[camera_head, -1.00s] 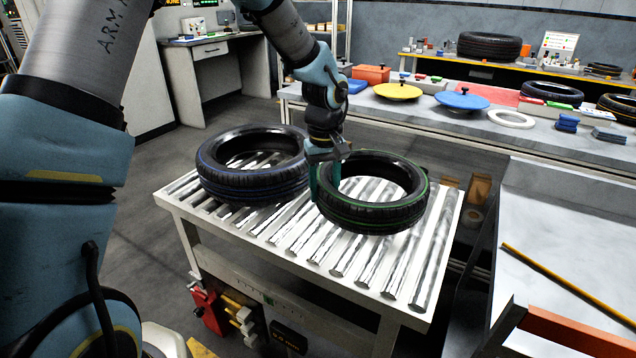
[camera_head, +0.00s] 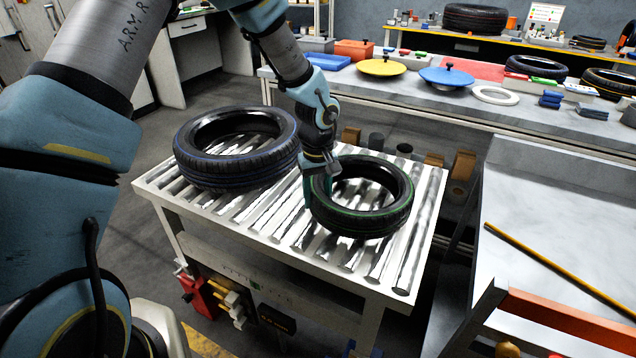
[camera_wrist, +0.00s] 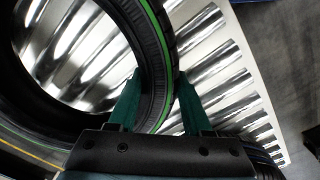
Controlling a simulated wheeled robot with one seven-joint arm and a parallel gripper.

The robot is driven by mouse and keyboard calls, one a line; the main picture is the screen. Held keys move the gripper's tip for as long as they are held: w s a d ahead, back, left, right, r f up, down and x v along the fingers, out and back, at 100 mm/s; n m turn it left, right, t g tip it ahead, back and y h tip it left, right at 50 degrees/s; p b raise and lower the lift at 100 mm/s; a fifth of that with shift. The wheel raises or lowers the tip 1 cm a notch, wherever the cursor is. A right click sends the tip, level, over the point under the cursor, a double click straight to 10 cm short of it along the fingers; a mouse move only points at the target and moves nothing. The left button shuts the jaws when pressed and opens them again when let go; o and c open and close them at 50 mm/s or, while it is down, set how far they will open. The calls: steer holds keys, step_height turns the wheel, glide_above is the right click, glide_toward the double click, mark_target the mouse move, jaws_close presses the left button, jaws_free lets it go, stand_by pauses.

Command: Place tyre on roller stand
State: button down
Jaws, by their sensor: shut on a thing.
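A black tyre with a green stripe (camera_head: 362,220) lies flat at the right part of the roller stand (camera_head: 345,268), over its metal rollers. My gripper (camera_head: 315,185) is shut on the left side of this tyre's wall. In the wrist view my gripper's green fingers (camera_wrist: 158,108) stand on either side of the wall of the green-striped tyre (camera_wrist: 160,60). A second black tyre with a blue stripe (camera_head: 240,170) lies on the left part of the stand. I cannot tell whether the green-striped tyre touches the rollers.
A long grey bench (camera_head: 420,108) with coloured lids and small bins stands behind the stand. A metal-topped table (camera_head: 560,250) with a yellow rod (camera_head: 550,263) is at the right. Bare rollers show at the stand's front and right.

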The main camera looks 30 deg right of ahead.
steer(key=shift+d+f, duration=0.1)
steer(key=shift+f, duration=0.25)
steer(key=shift+c, duration=1.7)
jaws_free()
steer(key=shift+f, duration=0.1)
step_height(320, 180, up, 12)
steer(key=b, duration=0.3)
steer(key=w+a+r, duration=0.1)
steer(key=w+a, duration=0.3)
steer(key=a, duration=0.7)
steer(key=s+a+r, duration=0.1)
steer(key=s+a, duration=0.1)
steer(key=a, duration=1.1)
steer(key=s+a+r+n+t, duration=0.1)
steer(key=a, duration=1.3)
steer(key=shift+s+a+t, duration=0.15)
steer(key=shift+s+t, duration=0.15)
steer(key=shift+s, duration=0.1)
